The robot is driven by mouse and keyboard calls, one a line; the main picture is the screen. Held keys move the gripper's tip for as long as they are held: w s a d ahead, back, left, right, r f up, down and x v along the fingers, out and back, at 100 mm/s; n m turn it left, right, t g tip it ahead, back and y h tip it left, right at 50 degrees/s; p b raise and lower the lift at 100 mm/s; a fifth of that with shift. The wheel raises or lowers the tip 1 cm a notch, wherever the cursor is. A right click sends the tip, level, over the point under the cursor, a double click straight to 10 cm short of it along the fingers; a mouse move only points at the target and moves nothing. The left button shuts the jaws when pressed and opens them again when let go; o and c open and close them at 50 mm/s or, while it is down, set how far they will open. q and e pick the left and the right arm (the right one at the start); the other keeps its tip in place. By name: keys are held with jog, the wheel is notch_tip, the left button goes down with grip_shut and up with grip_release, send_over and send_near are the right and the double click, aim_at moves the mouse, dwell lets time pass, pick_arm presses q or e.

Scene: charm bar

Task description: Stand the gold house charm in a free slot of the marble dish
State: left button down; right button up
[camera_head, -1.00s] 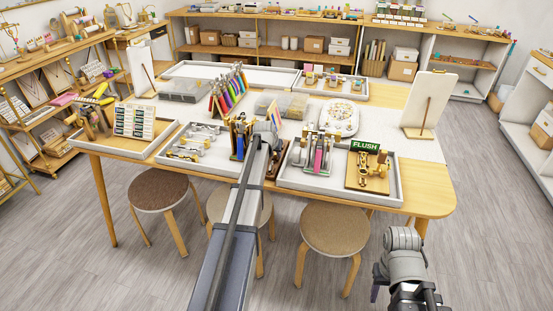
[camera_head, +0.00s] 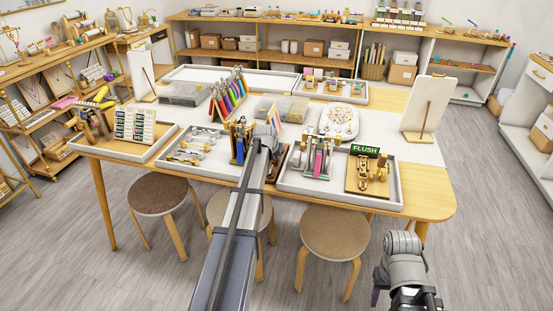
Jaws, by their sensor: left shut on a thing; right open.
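My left arm reaches over the front of the table. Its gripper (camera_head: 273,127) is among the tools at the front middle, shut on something. Its own wrist hides most of the fingers and what they hold, so I cannot make out the gold house charm. A pale dish (camera_head: 351,109), likely the marble dish, lies on the table behind and to the right of this gripper, with small coloured and gold pieces on it. Its slots are too small to tell. My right gripper (camera_head: 378,289) is open and empty at the lower right, in front of the table and apart from it.
A white tray (camera_head: 298,187) with upright tools and a FLUSH sign (camera_head: 364,150) stands at the front right. Another tray with metal tools is left of my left arm. Clear boxes (camera_head: 283,107) stand behind. A white board (camera_head: 428,104) is at the right. Stools stand in front.

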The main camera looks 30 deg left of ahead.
pick_arm(q)
jog(key=shift+r+p, duration=2.45)
jog(key=shift+r, duration=0.1)
